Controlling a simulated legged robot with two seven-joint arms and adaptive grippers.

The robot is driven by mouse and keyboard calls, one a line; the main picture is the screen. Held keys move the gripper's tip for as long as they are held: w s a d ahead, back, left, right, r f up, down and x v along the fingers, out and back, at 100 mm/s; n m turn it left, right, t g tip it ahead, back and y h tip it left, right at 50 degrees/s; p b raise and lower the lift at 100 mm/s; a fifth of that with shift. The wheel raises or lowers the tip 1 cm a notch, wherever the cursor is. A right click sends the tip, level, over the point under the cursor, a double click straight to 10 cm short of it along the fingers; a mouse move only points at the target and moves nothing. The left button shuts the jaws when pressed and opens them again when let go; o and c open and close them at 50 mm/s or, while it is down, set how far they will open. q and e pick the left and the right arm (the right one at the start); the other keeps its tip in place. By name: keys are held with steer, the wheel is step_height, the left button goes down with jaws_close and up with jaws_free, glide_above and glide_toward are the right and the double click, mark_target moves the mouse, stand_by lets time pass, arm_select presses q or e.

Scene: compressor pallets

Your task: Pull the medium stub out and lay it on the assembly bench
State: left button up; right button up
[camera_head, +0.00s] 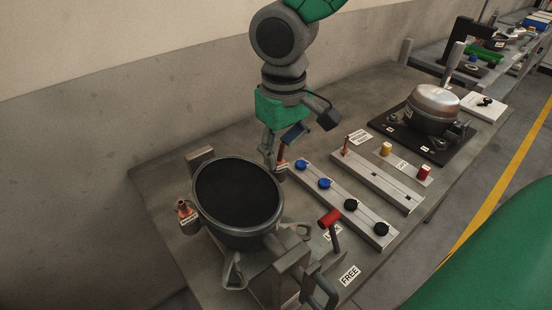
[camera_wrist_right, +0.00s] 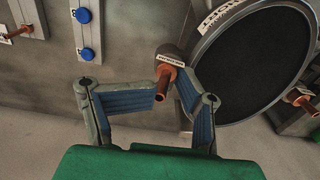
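My right gripper (camera_head: 279,157) reaches down to the back of the assembly bench (camera_head: 160,190), behind the dark round compressor shell (camera_head: 237,194). The stub stands in a dark holder beside the shell, with a small white label (camera_wrist_right: 171,60) whose words I cannot read surely. In the head view the stub is mostly hidden by the fingers. My left gripper is not in view.
Another copper stub (camera_head: 183,207) stands left of the shell. A strip with blue and black caps (camera_head: 349,204) and a rack with a copper stub (camera_head: 346,144) lie to the right. A red-handled lever (camera_head: 331,218) stands in front. A finished compressor (camera_head: 433,106) sits farther back.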

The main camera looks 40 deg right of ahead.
steer(key=shift+s+d+f, duration=0.15)
steer(key=shift+s+f, duration=0.2)
steer(key=shift+f, duration=0.05)
steer(key=shift+a+p, duration=0.25)
steer(key=shift+p, duration=0.1)
steer(key=shift+w, duration=0.35)
steer(key=c, duration=0.7)
steer(key=shift+a, duration=0.1)
jaws_close()
steer(key=shift+a+r, duration=0.1)
steer(key=shift+a, duration=0.1)
steer(key=shift+d+r, duration=0.1)
steer(key=shift+r, duration=0.05)
